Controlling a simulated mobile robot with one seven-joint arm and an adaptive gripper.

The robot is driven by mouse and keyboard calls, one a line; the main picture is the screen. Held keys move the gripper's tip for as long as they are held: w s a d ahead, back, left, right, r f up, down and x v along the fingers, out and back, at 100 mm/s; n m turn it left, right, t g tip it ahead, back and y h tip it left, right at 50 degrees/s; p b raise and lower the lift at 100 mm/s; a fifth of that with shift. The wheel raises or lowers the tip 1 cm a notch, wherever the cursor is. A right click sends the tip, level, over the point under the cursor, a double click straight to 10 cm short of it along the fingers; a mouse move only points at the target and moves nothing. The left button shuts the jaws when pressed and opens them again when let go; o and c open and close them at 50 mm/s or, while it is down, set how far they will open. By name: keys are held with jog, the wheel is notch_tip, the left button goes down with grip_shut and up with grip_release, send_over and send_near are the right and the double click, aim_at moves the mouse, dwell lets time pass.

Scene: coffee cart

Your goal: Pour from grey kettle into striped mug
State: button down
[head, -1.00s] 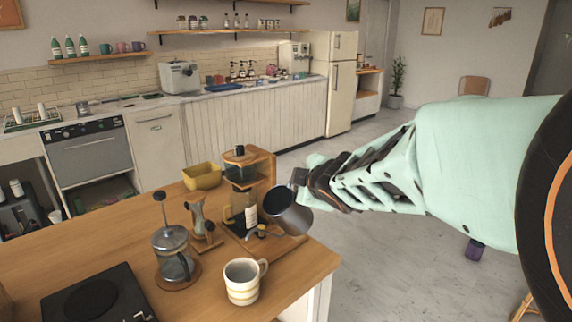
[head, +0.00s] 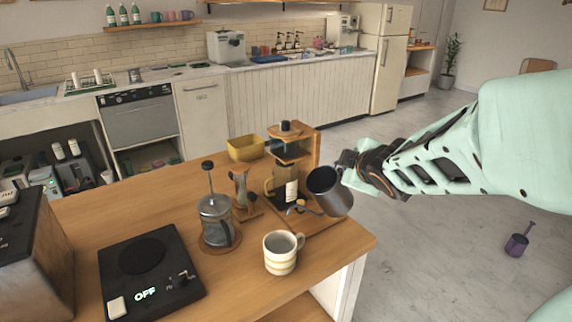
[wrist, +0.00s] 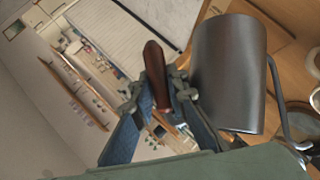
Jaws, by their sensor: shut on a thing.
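The grey kettle (head: 332,194) is in my gripper (head: 366,172), held in the air above the right end of the wooden counter, its open top facing the camera. Its spout reaches down and left toward the striped mug. In the wrist view the kettle's dark body (wrist: 229,72) is beside the fingers, and its brown handle (wrist: 156,76) lies between them. The cream and yellow striped mug (head: 280,256) stands upright near the counter's front right edge, below and left of the kettle. It also shows partly at the right edge of the wrist view. I cannot make out any stream.
A French press (head: 215,222) stands left of the mug. A black scale reading OFF (head: 150,275) lies farther left. A wooden dripper stand (head: 308,145) with a carafe is behind the kettle. A yellow bin (head: 246,148) is at the back of the counter.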

jog(key=shift+r, duration=0.1)
jog(key=shift+m+g+y, duration=0.7)
jog(key=shift+g+y, duration=0.1)
jog(key=shift+w+d+f+p, duration=0.15)
jog(key=shift+f+p, duration=1.2)
jog(key=shift+p, duration=0.9)
jog(key=shift+w+d+f+p, duration=0.1)
jog(key=shift+f+p, duration=1.2)
jog(key=shift+p, duration=0.95)
notch_tip(320, 180, down, 6)
jog(key=m+g+y+p, duration=0.1)
jog(key=p, duration=0.5)
jog(key=shift+d+m+g+y, duration=0.2)
jog(key=shift+m+g+y, duration=0.1)
jog(key=shift+y, duration=0.1)
jog(key=shift+w+p, duration=0.1)
jog(key=shift+p, duration=0.2)
jog(key=shift+r+p, duration=1.15)
jog(key=shift+r, duration=1.35)
